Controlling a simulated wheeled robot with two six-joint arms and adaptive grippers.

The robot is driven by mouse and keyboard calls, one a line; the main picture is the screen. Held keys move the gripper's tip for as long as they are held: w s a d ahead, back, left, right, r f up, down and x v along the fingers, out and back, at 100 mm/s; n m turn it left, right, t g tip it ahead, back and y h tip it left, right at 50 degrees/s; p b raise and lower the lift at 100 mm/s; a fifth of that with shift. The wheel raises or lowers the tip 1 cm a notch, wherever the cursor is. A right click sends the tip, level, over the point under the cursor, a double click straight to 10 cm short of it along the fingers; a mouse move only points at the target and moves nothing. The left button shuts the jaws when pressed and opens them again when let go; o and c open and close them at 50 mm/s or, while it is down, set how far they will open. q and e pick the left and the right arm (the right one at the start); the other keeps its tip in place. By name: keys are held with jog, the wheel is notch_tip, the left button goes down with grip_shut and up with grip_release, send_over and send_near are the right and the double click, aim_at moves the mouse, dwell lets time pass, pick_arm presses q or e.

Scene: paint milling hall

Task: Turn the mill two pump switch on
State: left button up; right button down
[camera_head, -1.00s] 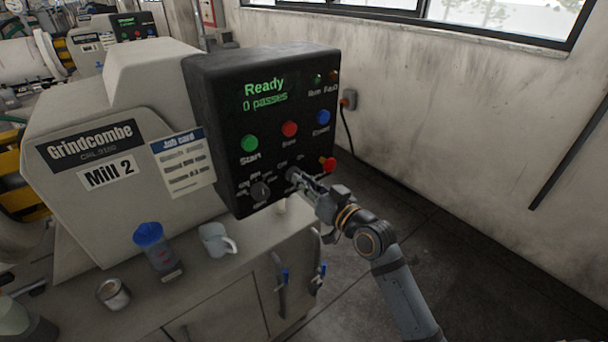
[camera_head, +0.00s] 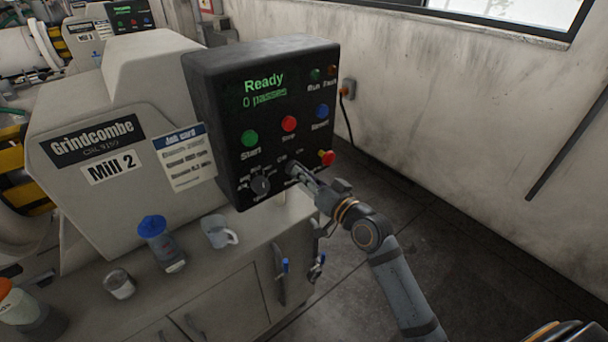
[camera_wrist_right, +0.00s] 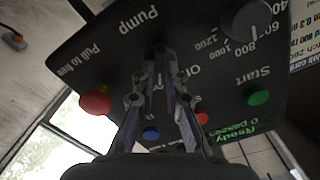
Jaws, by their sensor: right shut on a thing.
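The black control box (camera_head: 222,120) of Mill 2 (camera_head: 112,168) shows "Ready, 0 passes" in green. The pump switch (camera_head: 290,168) is a small dark knob low on the panel, between the speed dial (camera_head: 260,185) and the red pull-to-free button (camera_head: 327,158). My right gripper (camera_head: 294,172) is at this knob, its fingers shut on it. In the right wrist view the fingers (camera_wrist_right: 163,62) close around the dark knob below the "Pump" label (camera_wrist_right: 138,20). The fingers hide most of the knob, and I cannot tell which way it points. My left gripper is not in view.
Green start (camera_head: 250,138), red stop (camera_head: 289,123) and blue (camera_head: 322,111) buttons sit above the switch. A blue-lidded bottle (camera_head: 160,243), a mug (camera_head: 217,232) and a metal cup (camera_head: 119,284) stand on the bench. Open floor lies right of the box.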

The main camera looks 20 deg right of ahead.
jog(key=c, duration=1.4)
grip_release()
jog(key=v, duration=0.7)
jog(key=shift+s, duration=0.15)
jog(key=shift+s+d, duration=0.1)
